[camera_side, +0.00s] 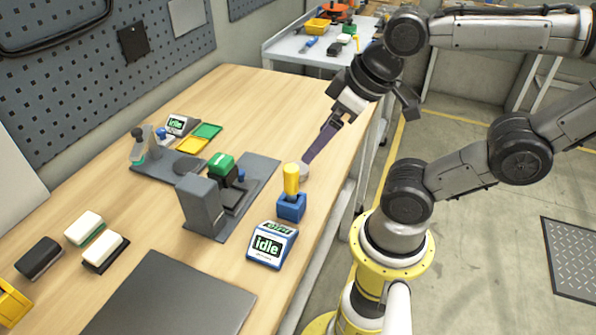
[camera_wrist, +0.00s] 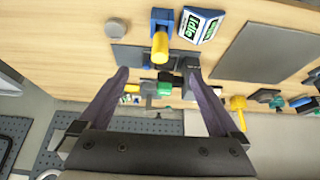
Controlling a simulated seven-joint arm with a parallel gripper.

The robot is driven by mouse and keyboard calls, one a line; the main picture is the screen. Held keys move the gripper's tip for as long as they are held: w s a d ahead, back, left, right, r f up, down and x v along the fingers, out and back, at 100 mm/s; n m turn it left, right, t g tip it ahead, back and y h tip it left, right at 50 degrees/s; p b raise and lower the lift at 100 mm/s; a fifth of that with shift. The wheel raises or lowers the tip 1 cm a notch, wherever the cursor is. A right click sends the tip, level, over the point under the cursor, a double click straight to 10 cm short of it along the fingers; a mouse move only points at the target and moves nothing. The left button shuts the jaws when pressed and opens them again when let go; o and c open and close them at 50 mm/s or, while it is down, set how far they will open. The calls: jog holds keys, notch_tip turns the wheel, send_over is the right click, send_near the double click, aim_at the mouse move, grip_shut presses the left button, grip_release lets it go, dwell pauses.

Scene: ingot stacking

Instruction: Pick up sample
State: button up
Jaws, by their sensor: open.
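My gripper (camera_side: 309,158) is open and empty, pointing down toward the table beside the yellow-topped piece. In the wrist view my gripper (camera_wrist: 156,72) has its two purple fingers well apart. A small grey round disc (camera_side: 304,174) lies on the wood near the fingertips; it also shows in the wrist view (camera_wrist: 116,27), outside the left finger. A yellow cylinder (camera_side: 291,178) stands upright in a blue holder (camera_side: 291,208); in the wrist view the yellow cylinder (camera_wrist: 160,47) shows beyond the gap between the fingers. I cannot tell which of these is the sample.
A display reading "idle" (camera_side: 267,248) stands in front of the blue holder. A grey press-like device (camera_side: 203,208) with a green block (camera_side: 222,164) stands to the left. A dark mat (camera_side: 172,298) lies at the front. Bare wood lies behind the grey disc.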

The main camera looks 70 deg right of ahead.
jog(key=m+g, duration=0.6)
jog(key=m, duration=1)
send_over(298, 164)
jog(key=a, duration=0.2)
notch_tip(298, 164, down, 6)
jog(key=f, duration=0.7)
jog(key=shift+d+f, duration=0.2)
jog(key=shift+f, duration=0.2)
jog(key=shift+s+f, duration=0.15)
jog(key=shift+f, duration=1.3)
jog(key=shift+s+f, duration=0.15)
jog(key=shift+f, duration=1.25)
jog(key=shift+c, duration=0.2)
